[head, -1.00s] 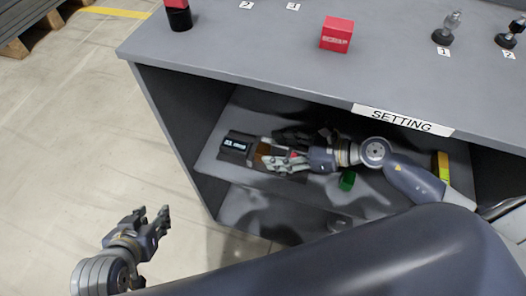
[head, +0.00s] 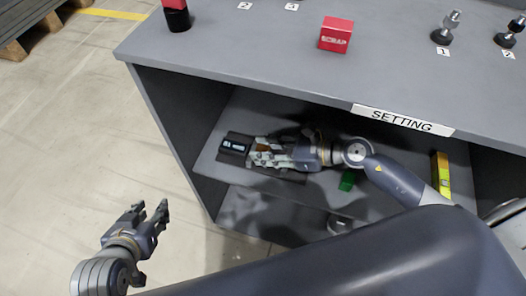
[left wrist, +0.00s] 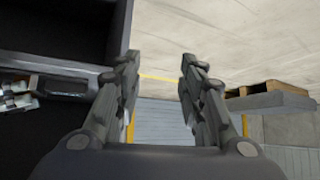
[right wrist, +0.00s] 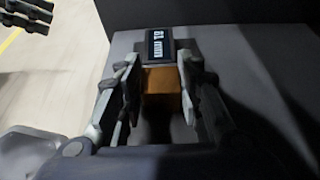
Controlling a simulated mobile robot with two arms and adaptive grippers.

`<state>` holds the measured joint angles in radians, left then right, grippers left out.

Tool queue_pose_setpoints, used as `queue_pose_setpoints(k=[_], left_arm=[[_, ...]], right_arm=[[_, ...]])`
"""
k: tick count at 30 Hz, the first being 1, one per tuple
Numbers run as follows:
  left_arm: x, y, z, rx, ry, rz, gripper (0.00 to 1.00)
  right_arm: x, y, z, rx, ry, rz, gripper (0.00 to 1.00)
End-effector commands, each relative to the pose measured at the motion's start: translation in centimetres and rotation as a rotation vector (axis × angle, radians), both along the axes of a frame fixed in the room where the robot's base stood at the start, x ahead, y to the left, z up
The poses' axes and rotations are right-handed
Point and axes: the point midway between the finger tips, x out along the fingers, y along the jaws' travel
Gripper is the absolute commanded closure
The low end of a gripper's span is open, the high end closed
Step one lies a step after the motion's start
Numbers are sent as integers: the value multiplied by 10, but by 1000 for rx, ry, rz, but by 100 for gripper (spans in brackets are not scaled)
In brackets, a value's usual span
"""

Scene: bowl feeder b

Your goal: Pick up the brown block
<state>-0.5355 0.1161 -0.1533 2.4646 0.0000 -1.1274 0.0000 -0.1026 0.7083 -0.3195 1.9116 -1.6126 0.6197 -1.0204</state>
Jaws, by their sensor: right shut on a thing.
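The brown block (right wrist: 161,82) sits between the fingers of my right gripper (right wrist: 158,88) in the right wrist view. My right gripper (head: 263,152) is shut on it, inside the shelf under the table, and hides most of the block in the head view. A dark device with a lit display (head: 235,147) is just beyond the fingertips; it also shows in the right wrist view (right wrist: 159,44). My left gripper (head: 152,212) is open and empty, out over the floor to the left of the table; its spread fingers show in the left wrist view (left wrist: 160,70).
The table top (head: 230,50) overhangs the shelf and bears a SETTING label (head: 405,119). A green block (head: 347,180) and a yellow item (head: 441,175) are in the compartment. A red box (head: 336,35) stands on top. The floor (head: 75,130) at left is clear.

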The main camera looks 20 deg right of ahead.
Motion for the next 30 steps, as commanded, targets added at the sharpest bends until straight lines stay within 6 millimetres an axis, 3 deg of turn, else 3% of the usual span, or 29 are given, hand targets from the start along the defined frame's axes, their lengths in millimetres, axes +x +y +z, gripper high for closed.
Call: queue_pose_setpoints(k=[5,8,20,24,30], left_arm=[[-2,1,-1,3,15,0,63],[-17,5,-9,18,85,6,63],[-101,32,-36,98,468,37,63],[-102,32,-24,99,473,38,63],[-102,32,-20,99,472,38,63]], right_arm=[[0,0,4,0,-1,0,99],[0,0,11,0,-1,0,99],[0,0,53,-1,-3,1,99],[0,0,82,-2,-4,2,99],[0,0,99,0,-2,1,99]])
